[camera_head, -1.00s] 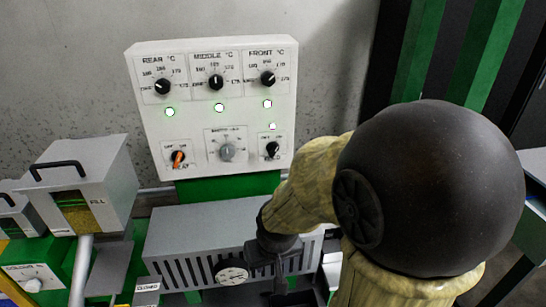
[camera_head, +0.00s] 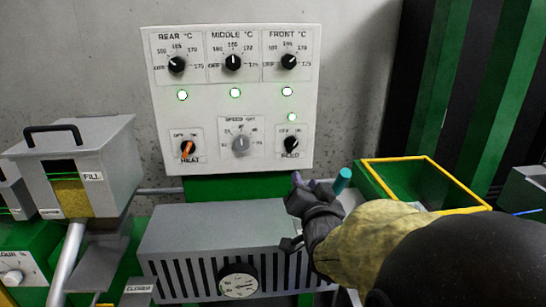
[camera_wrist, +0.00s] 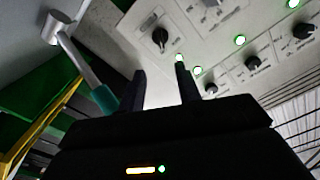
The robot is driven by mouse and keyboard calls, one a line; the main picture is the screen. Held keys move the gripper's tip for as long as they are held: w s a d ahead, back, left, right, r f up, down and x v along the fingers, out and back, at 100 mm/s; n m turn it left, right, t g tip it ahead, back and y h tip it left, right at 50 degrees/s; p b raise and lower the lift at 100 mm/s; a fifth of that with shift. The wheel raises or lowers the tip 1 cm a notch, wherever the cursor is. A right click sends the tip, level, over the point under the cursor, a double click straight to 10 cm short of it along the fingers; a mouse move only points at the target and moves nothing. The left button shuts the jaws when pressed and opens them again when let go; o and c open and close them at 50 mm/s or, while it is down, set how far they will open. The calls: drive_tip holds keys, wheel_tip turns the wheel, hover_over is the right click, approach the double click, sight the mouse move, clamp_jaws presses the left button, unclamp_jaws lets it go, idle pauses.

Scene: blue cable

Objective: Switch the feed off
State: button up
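The white control panel (camera_head: 228,120) is upright on the wall side. Its FEED switch (camera_head: 291,144), a small black knob at the lower right, appears turned to the upper right, toward ON. The green lamp (camera_head: 291,117) above it is lit. My gripper (camera_head: 312,190) is below and slightly right of the knob, apart from it. In the wrist view my gripper (camera_wrist: 162,88) has its two dark fingers spread with nothing between them. The FEED knob (camera_wrist: 160,37) shows there beyond the fingertips, with its lamp (camera_wrist: 179,57) beside it.
A teal-ended lever (camera_head: 342,180) is close to my gripper; it also shows in the wrist view (camera_wrist: 105,98). The HEAT knob (camera_head: 187,148) and SPEED knob (camera_head: 241,143) are left of FEED. A slotted grey housing (camera_head: 215,235) and yellow-rimmed green bin (camera_head: 425,160) are nearby.

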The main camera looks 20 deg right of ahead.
sight(292, 149)
drive_tip(key=shift+w, duration=0.1)
drive_tip(key=w+p, duration=0.1)
drive_tip(key=p, duration=0.1)
drive_tip(key=w+p, duration=0.2)
drive_tip(key=p, duration=0.1)
drive_tip(key=w+d+p, duration=0.1)
drive_tip(key=p, duration=0.1)
drive_tip(key=shift+w+r+p, duration=0.25)
drive_tip(key=shift+w+p, duration=0.05)
drive_tip(key=shift+w, duration=0.05)
drive_tip(key=p, duration=0.4)
drive_tip(key=shift+w, duration=0.4)
drive_tip(key=w+p, duration=0.1)
drive_tip(key=w, duration=0.2)
drive_tip(key=w+d+p, duration=0.1)
drive_tip(key=w, duration=0.3)
drive_tip(key=w+d+p, duration=0.1)
drive_tip(key=w, duration=0.3)
drive_tip(key=shift+w+d+f+p, duration=0.1)
drive_tip(key=shift+w+f+p, duration=0.05)
drive_tip(key=shift+f+p, duration=0.2)
drive_tip(key=shift+d, duration=0.1)
